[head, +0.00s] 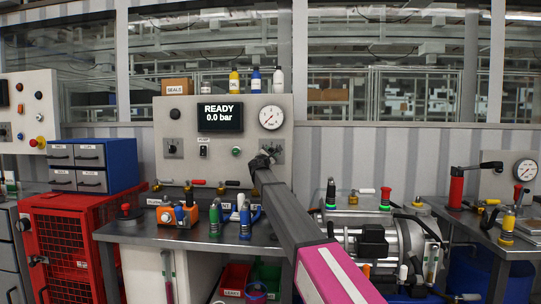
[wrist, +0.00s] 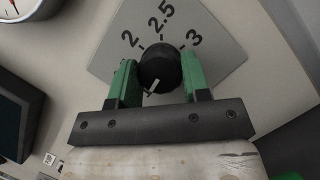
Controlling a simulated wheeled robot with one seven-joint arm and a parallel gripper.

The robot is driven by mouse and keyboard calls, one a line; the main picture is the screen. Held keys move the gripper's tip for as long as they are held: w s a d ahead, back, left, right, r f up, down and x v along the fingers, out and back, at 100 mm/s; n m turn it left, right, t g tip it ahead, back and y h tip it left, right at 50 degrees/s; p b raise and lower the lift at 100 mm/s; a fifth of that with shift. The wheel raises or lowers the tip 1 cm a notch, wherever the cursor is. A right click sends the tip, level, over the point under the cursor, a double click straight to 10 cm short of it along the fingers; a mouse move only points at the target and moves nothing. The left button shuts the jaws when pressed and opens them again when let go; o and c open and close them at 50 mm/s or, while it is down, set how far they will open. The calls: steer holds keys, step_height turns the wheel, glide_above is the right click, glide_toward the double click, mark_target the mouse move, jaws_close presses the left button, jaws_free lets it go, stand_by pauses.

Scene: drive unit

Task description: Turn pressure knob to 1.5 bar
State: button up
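The black round pressure knob (wrist: 160,68) sits on a grey scale plate (wrist: 203,30), where 2, 2.5 and 3 show in the wrist view. Its white mark (wrist: 153,87) points down and slightly left, away from these numbers. The lower scale is hidden behind my gripper. My gripper (wrist: 160,72) has one green finger on each side of the knob, with no clear gap, and looks shut on it. In the head view my gripper (head: 265,160) is at the panel and covers most of the knob. The display (head: 219,117) reads READY, 0.0 bar.
A round gauge (head: 271,117) is above the knob on the grey panel (head: 180,98). Handled valves and fittings crowd the bench (head: 150,233) below. A pump (head: 383,240) stands to the right, and a blue drawer unit (head: 118,160) to the left.

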steer(key=shift+m, duration=0.5)
steer(key=m+g, duration=0.2)
steer(key=m, duration=0.2)
steer(key=m+g+h, duration=0.1)
steer(key=m+g, duration=0.1)
steer(key=m, duration=0.3)
steer(key=shift+m, duration=0.3)
stand_by(0.4)
steer(key=o, duration=0.9)
steer(key=shift+s+r, duration=0.1)
steer(key=v, duration=1)
steer(key=shift+s+a, duration=0.25)
